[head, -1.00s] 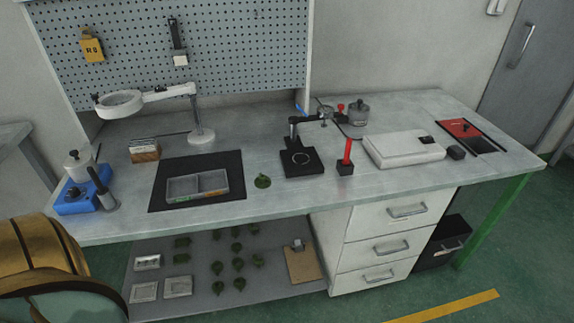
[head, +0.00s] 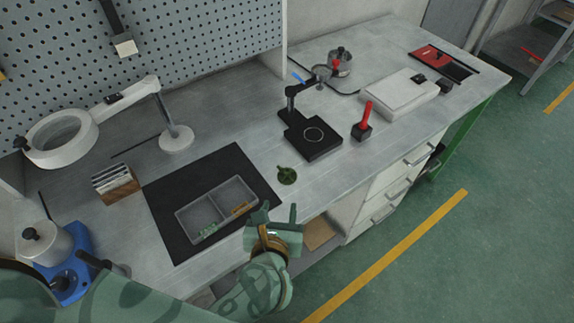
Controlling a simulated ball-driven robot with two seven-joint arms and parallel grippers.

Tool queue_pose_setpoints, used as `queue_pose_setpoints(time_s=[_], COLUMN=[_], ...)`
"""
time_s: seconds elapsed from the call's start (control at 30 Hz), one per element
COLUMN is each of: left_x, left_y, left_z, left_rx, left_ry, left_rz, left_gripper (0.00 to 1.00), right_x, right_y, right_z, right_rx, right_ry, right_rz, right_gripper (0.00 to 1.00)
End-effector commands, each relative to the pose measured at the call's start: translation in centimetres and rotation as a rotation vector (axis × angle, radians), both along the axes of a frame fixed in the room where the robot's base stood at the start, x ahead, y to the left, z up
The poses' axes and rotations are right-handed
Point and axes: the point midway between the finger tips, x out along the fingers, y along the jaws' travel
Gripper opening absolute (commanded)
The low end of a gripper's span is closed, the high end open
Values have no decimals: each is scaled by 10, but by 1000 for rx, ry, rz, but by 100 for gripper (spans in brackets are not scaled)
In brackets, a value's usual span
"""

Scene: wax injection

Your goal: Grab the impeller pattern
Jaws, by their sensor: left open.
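The impeller pattern (head: 287,175) is a small dark green finned piece. It lies on the grey bench top between the black mat and the black stand. My left gripper (head: 274,212) is open and empty at the bench's front edge, just below the impeller pattern in the picture and apart from it. My left arm comes in from the lower left. My right gripper is not in view.
A grey two-compartment tray (head: 208,228) holding small pieces sits on the black mat (head: 180,190). A black stand (head: 313,138), a red-handled tool (head: 363,124) and a white box (head: 392,97) stand to the right. A magnifier lamp (head: 62,140) stands behind. Bench around the impeller is clear.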

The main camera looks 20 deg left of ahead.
Motion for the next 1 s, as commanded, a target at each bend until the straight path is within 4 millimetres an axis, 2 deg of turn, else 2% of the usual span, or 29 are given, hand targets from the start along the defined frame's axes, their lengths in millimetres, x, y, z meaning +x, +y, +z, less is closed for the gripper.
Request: queue_pose_setpoints(time_s=[0.3, 0.4, 0.63, 0.9, 1.0], left_x=[67, 83, 101, 138, 142], left_y=[14, 16, 21, 29, 30], left_z=[-30, -37, -43, -59, -60], left_rx=[-7, -7, -5, -5, -5], left_ry=[3, 3, 2, 3, 3], left_rz=[5, 5, 4, 3, 3], left_gripper=[44, 44, 44, 44, 44], right_x=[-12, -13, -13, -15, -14], right_y=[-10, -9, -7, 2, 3], right_z=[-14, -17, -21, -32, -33], right_rx=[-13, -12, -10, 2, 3], right_ry=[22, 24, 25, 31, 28], right_rz=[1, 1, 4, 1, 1], right_gripper=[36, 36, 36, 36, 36])
